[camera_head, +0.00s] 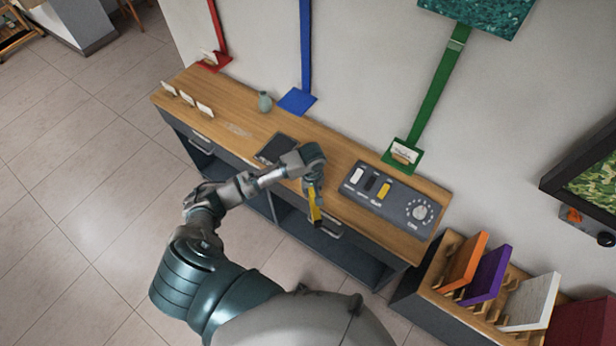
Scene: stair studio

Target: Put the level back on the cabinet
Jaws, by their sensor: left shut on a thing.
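The level (315,208) is a yellow bar with a dark end, held in my left gripper (314,188). The gripper is shut on it, and the level hangs down at the front edge of the cabinet. The cabinet (235,118) is long, with a wooden top and a dark grey front with open shelves, and stands against the wall. My left arm reaches over its front edge near the middle. I cannot tell whether the level touches the cabinet. My right gripper is not in view.
A grey control panel (375,208) with sliders and a dial sits on the cabinet top at the right. A dark flat pad (275,148), a small vase (265,101) and white cards (187,98) are also on top. A rack with coloured panels (484,275) stands at the lower right.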

